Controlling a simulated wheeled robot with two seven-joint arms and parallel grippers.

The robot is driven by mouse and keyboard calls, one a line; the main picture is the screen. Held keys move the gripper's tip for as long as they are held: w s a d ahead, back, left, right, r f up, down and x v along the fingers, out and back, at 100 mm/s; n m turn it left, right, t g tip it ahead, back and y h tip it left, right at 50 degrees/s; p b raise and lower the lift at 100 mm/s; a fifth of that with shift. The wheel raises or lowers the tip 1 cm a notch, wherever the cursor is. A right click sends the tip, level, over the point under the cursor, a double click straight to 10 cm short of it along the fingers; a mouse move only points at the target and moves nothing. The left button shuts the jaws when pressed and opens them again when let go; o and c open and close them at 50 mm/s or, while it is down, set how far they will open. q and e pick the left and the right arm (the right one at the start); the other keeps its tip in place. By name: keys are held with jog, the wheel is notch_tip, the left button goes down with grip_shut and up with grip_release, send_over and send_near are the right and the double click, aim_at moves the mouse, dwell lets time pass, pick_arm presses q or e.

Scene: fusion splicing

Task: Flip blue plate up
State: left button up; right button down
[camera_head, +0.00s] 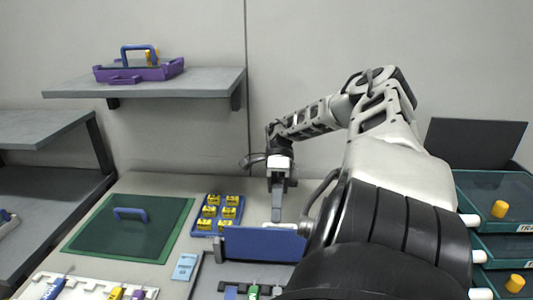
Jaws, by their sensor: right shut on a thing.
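The blue plate (262,245) stands tilted up on its edge near the front middle of the table, its broad face towards me. My right gripper (277,214) points down at the plate's top edge from behind, its fingers close together and shut on the plate. The exact contact at the fingertips is small and partly hidden. A pale strip shows along the plate's top edge by the fingers. My right arm covers the area right of the plate. My left gripper is not in view.
A blue tray of yellow pieces (205,222) lies just left of the plate. A green mat with a blue handle (88,238) lies further left. Teal drawers (507,222) stand at the right. A shelf (205,84) holds a purple tray (112,76).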

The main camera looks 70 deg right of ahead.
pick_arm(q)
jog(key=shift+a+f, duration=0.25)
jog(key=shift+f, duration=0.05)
pick_arm(e)
jog(key=f, duration=0.3)
jog(key=shift+s+a+f+y, duration=0.1)
jog(key=shift+s+a+y, duration=0.15)
jog(key=shift+y, duration=0.15)
jog(key=c, duration=1.5)
grip_release()
jog(key=shift+w+d+f, duration=0.1)
jog(key=shift+d+f, duration=0.05)
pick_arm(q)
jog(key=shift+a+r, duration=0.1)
pick_arm(e)
jog(key=shift+r, duration=0.2)
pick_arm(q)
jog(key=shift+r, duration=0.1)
pick_arm(e)
jog(key=shift+d+r, duration=0.1)
jog(key=shift+d, duration=0.05)
jog(key=shift+w, duration=0.1)
